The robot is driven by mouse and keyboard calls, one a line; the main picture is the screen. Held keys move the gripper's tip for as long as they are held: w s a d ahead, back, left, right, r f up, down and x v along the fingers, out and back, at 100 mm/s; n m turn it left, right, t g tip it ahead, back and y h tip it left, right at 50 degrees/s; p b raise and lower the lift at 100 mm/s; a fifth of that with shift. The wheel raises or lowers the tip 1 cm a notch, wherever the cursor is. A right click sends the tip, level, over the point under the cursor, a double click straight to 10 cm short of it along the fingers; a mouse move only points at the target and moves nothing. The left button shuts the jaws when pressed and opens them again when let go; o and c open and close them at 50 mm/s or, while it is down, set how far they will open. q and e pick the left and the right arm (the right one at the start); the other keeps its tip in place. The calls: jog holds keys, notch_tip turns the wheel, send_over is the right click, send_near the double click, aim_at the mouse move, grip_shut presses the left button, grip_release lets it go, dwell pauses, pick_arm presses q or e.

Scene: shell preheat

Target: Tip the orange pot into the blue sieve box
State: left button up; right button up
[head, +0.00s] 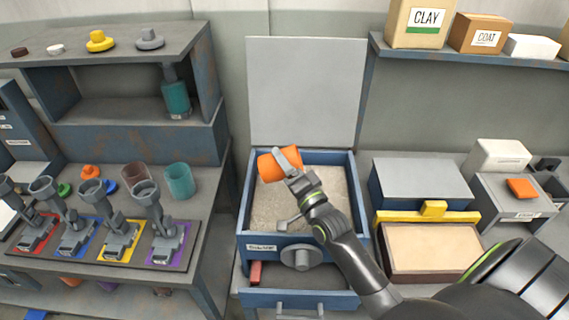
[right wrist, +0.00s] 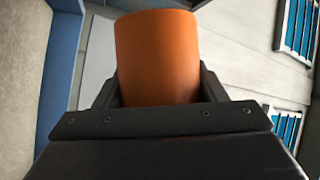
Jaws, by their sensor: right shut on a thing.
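The orange pot (head: 272,167) is held over the blue sieve box (head: 243,206), near the box's back left part. The pot lies tilted well over on its side in the head view. My right gripper (head: 288,163) is shut on the pot. In the right wrist view the orange pot (right wrist: 157,57) sits between the two dark fingers, and its opening is hidden. The sieve box is open, its grey lid (head: 306,90) upright behind it, and pale grainy material (head: 325,185) fills it. A blue wall of the box (right wrist: 62,70) shows in the right wrist view. My left gripper is not in view.
A blue box with a grey top (head: 420,180) and a sand-filled tray (head: 430,245) stand at right. A shelf (head: 480,62) with cartons hangs above.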

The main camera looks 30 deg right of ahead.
jog(key=shift+r, duration=0.1)
jog(key=shift+n+p, duration=0.4)
jog(key=shift+n, duration=0.1)
jog(key=shift+a+r+n+g+y+p, duration=0.15)
jog(key=shift+n+g+p, duration=0.2)
jog(key=shift+n, duration=0.2)
jog(key=shift+r+n+g+y+p, duration=0.1)
jog(key=shift+n+g+y+p, duration=0.1)
jog(key=shift+n+g, duration=0.25)
jog(key=n+g+p, duration=0.1)
jog(key=n, duration=0.1)
jog(key=n+g, duration=0.1)
jog(key=n, duration=0.1)
jog(key=shift+f+n+g+p, duration=0.15)
jog(key=shift+n+g+p, duration=0.15)
jog(key=shift+p, duration=0.05)
jog(key=n+g+h+p, duration=0.1)
jog(key=p, duration=0.2)
jog(key=d+n+p, duration=0.1)
jog(key=p, duration=0.2)
jog(key=shift+s+r+n+g+h, duration=0.2)
jog(key=shift+r+n+g+h, duration=0.15)
jog(key=shift+r+n+g, duration=0.05)
jog(key=shift+p, duration=0.3)
jog(key=shift+f+n+g, duration=0.25)
jog(key=shift+n+g, duration=0.05)
jog(key=shift+d+n+h, duration=0.15)
jog(key=shift+n+h, duration=0.15)
jog(key=shift+h, duration=0.1)
